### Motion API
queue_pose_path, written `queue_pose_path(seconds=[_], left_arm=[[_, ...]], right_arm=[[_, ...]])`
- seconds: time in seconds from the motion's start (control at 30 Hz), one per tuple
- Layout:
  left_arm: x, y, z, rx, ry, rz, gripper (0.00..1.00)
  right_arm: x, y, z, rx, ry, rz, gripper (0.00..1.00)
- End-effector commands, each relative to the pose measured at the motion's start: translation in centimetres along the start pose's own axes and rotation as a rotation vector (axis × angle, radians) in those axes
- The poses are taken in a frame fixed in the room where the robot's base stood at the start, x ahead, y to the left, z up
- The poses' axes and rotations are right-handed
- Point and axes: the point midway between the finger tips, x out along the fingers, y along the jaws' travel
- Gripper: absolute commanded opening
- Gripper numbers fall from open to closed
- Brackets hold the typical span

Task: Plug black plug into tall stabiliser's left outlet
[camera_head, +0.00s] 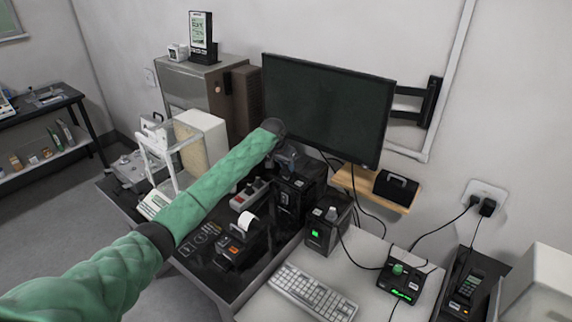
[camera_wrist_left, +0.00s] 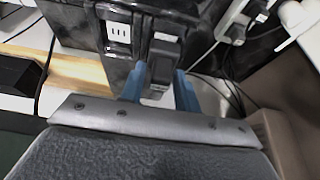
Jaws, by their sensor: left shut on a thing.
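The tall black stabiliser (camera_head: 293,197) stands on the dark table below the monitor; its black casing fills the top of the left wrist view (camera_wrist_left: 75,22). One pale outlet (camera_wrist_left: 118,32) shows bare there. A second outlet (camera_wrist_left: 165,37) lies just beyond the black plug (camera_wrist_left: 162,62). My left gripper (camera_wrist_left: 160,82) is shut on this plug between its blue fingers. The plug is close to that second outlet; I cannot tell whether it touches or enters it. In the head view my left gripper (camera_head: 287,156) is small and partly hidden over the stabiliser. My right gripper is out of view.
The monitor (camera_head: 325,108) is close beside my left gripper. A shorter stabiliser (camera_head: 328,232) with a green display, a label printer (camera_head: 238,246) and a power strip (camera_head: 249,194) stand nearby. Cables hang behind. A wooden shelf (camera_head: 376,188) is to the right.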

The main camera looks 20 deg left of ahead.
Motion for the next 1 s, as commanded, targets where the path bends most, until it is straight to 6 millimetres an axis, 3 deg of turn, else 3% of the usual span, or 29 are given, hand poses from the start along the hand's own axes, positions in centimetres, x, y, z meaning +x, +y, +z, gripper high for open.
queue_pose_path(seconds=[1.0], left_arm=[[0.71,0.01,0.29,0.000,0.000,0.000,0.09]], right_arm=[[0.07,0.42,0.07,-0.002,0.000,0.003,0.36]])
